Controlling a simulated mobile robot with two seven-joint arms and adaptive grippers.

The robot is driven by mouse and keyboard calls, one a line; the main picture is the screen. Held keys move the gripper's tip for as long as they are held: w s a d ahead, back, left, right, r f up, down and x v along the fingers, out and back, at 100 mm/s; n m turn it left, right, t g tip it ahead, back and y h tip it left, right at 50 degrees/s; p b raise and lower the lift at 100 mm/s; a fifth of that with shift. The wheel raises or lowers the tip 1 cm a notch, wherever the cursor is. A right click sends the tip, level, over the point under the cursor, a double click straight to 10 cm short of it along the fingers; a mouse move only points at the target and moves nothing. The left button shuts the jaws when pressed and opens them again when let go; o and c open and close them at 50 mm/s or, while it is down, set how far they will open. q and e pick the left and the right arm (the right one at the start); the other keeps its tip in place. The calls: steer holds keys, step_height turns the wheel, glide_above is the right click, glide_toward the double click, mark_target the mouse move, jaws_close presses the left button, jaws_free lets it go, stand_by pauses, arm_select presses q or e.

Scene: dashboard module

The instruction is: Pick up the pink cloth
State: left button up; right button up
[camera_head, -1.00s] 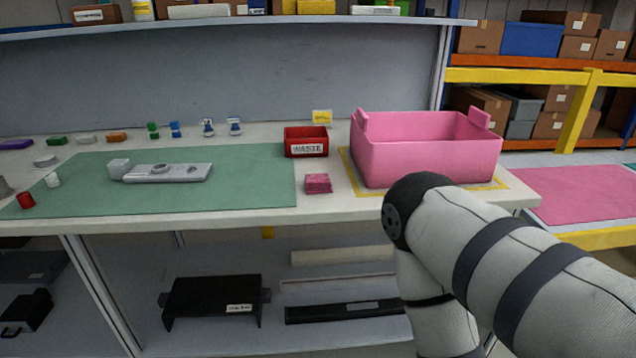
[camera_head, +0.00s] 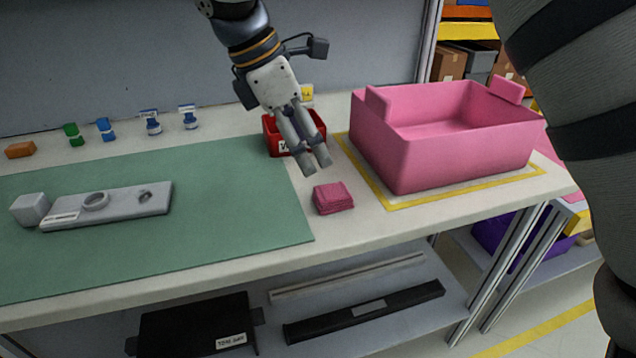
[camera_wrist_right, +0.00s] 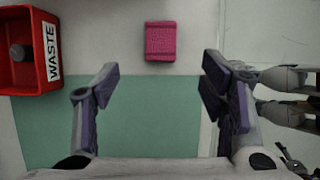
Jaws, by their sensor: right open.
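The pink cloth (camera_head: 333,198) is a small folded square stack lying on the bare white tabletop, between the green mat and the pink bin. My right gripper (camera_head: 318,168) reaches down from the top of the head view and hangs just behind the cloth, beside the red waste box, open and empty. In the right wrist view the cloth (camera_wrist_right: 160,41) lies beyond the open fingertips (camera_wrist_right: 158,75), roughly in line with the gap between them. It does not touch the fingers there. My left gripper is not recognisable in either view.
The red waste box (camera_wrist_right: 30,50) stands close behind the cloth. The large pink bin (camera_head: 440,145) stands to its right inside a yellow outline. The green mat (camera_head: 230,220) holds a grey part (camera_head: 120,205). The tabletop's front edge is near the cloth.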

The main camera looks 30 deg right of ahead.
mark_target(332, 191)
steer(key=x, duration=1)
steer(key=shift+s+d+f, duration=0.1)
steer(key=shift+d+f, duration=0.1)
steer(key=shift+d, duration=0.05)
steer(key=c, duration=1.2)
